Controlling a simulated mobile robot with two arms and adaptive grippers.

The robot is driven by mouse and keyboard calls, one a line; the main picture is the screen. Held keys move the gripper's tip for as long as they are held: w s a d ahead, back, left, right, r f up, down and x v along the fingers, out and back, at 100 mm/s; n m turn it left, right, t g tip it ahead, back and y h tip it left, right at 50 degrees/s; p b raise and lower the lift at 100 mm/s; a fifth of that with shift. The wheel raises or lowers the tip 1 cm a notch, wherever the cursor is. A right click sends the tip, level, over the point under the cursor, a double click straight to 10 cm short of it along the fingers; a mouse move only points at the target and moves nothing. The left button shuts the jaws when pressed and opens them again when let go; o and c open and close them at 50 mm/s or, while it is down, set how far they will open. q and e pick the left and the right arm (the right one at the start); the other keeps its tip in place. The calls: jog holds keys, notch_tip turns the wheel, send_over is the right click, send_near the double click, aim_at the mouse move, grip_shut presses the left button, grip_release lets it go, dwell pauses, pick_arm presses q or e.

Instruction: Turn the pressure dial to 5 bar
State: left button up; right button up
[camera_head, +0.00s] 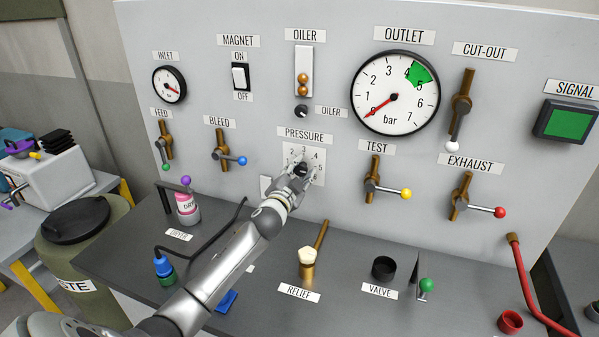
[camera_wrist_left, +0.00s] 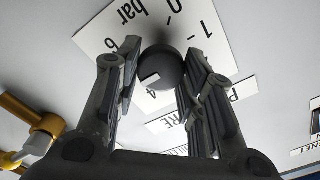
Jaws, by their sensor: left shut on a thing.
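The pressure dial is a dark round knob (camera_wrist_left: 162,67) on a white numbered plate (camera_head: 318,159) under the PRESSURE label. My left gripper (camera_head: 300,172) reaches it from below and is shut on the knob. In the left wrist view its two fingers (camera_wrist_left: 158,85) stand on either side of the knob. A white mark on the knob lies on the side of the digit 4; its exact setting is hard to read. The outlet gauge (camera_head: 395,93) has a red needle at about 0 and a green sector near 5. My right gripper is not in view.
Around the dial are the bleed valve (camera_head: 224,157), the test valve (camera_head: 376,185) and the oiler knob (camera_head: 301,111). Below, the dark bench holds a pink bottle (camera_head: 187,207), the brass relief fitting (camera_head: 307,262) and a black cup (camera_head: 384,268).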

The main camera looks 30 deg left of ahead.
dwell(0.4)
pick_arm(q)
jog(key=o, duration=1)
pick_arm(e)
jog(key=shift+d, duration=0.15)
pick_arm(q)
jog(key=v, duration=1.2)
jog(key=shift+a, duration=0.1)
jog(key=shift+f, duration=0.15)
